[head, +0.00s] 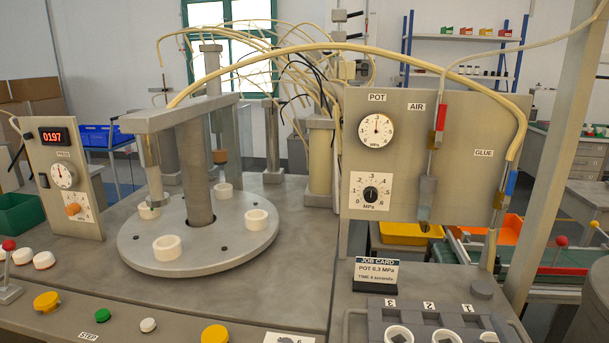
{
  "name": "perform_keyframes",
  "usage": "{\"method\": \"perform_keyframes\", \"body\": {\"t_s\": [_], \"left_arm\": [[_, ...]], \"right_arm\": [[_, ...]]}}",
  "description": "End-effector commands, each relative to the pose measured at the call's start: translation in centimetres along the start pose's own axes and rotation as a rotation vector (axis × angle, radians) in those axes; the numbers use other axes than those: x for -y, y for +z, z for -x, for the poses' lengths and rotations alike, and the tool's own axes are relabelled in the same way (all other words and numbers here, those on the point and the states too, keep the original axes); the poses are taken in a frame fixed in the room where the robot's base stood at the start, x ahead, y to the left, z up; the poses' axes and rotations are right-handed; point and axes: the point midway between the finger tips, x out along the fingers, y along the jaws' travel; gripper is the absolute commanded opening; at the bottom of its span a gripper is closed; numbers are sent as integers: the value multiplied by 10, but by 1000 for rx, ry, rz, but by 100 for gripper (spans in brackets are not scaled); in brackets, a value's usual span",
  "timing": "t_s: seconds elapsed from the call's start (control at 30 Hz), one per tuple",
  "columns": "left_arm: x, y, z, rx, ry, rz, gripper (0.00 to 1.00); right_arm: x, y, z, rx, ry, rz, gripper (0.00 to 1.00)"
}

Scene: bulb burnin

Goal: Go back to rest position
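Neither of my grippers shows in the head view. A grey work table (290,270) carries a round turntable (215,262) with several white ring-shaped holders on it. A grey panel (450,130) at the right bears a POT gauge (376,130) and a dial (371,191) below it. A job card (375,273) reading POT 0.3 MPa stands in front of the panel. A grey tray (420,318) at the bottom right has numbered slots with white rings in them.
A left panel (65,180) has a red display reading 0197. Yellow (215,334), green (102,315) and white (148,325) buttons line the table's front. A cream hose (360,47) arches over the turntable. A slanted post (556,150) stands at the right. The table between turntable and panel is clear.

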Motion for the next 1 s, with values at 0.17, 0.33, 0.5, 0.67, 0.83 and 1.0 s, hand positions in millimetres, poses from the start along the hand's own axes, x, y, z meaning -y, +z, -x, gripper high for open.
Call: {"method": "perform_keyframes", "body": {"t_s": [0.17, 0.33, 0.5, 0.67, 0.83, 1.0], "left_arm": [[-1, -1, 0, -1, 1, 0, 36], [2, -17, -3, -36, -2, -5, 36], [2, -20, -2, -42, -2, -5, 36], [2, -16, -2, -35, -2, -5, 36], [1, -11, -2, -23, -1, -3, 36], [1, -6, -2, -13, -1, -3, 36]], "right_arm": [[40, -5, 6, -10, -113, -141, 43], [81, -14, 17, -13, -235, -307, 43], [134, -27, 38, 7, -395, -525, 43], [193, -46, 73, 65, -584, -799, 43], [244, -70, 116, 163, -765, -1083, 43], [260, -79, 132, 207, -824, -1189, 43]]}}
